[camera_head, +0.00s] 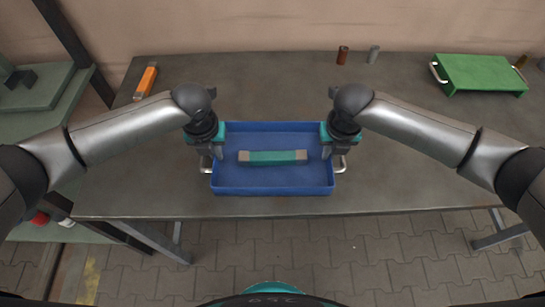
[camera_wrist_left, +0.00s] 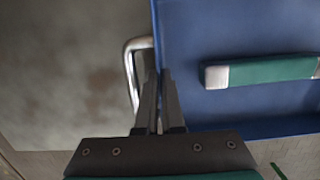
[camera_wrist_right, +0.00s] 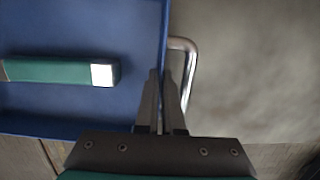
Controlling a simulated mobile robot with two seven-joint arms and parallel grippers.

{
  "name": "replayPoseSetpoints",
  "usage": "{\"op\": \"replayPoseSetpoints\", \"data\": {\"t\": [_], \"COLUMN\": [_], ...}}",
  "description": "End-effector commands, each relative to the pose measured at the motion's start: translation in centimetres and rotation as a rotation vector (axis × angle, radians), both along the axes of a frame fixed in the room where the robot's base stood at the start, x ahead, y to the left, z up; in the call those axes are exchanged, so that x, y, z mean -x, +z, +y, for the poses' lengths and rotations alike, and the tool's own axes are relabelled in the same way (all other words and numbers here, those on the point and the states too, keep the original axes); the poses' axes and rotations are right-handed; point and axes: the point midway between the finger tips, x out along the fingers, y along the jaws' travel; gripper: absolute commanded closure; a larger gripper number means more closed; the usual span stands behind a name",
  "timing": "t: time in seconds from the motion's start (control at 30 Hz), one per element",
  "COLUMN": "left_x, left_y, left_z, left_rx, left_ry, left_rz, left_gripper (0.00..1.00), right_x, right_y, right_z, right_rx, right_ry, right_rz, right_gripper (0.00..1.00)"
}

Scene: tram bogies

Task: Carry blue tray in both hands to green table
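The blue tray (camera_head: 230,188) sits on the grey table near its front edge, with a metal handle on its left and right ends. A green bar with pale metal ends (camera_head: 273,157) lies in it. My left gripper (camera_head: 207,160) is shut on the tray's left wall, beside the handle (camera_wrist_left: 132,75). My right gripper (camera_head: 340,160) is shut on the right wall, beside the other handle (camera_wrist_right: 188,75). The fingers straddle the thin wall in both wrist views. A muted green table (camera_head: 38,122) stands at the left, partly hidden by my left arm.
The grey table (camera_head: 270,80) is clear behind the tray. An orange bar (camera_head: 146,82) lies at its back left. A brown cylinder (camera_head: 342,55) and a grey cylinder (camera_head: 374,54) stand at the back. A bright green object with handles (camera_head: 480,72) is at the back right.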

Motion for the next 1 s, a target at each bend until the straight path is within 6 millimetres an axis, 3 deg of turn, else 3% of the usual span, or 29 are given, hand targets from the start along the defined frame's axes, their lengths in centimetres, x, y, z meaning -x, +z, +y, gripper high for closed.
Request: {"op": "replayPoseSetpoints", "data": {"t": [0.7,1.0], "left_x": [0.0,0.0], "left_y": [4.6,5.0], "left_z": [0.0,0.0], "left_rx": [0.000,0.000], "left_ry": [0.000,0.000], "left_rz": [0.000,0.000], "left_gripper": [1.00,1.00], "right_x": [0.0,0.0], "right_y": [4.6,5.0], "right_z": [0.0,0.0], "right_rx": [0.000,0.000], "right_ry": [0.000,0.000], "right_rz": [-0.001,-0.001], "right_gripper": [1.00,1.00]}}
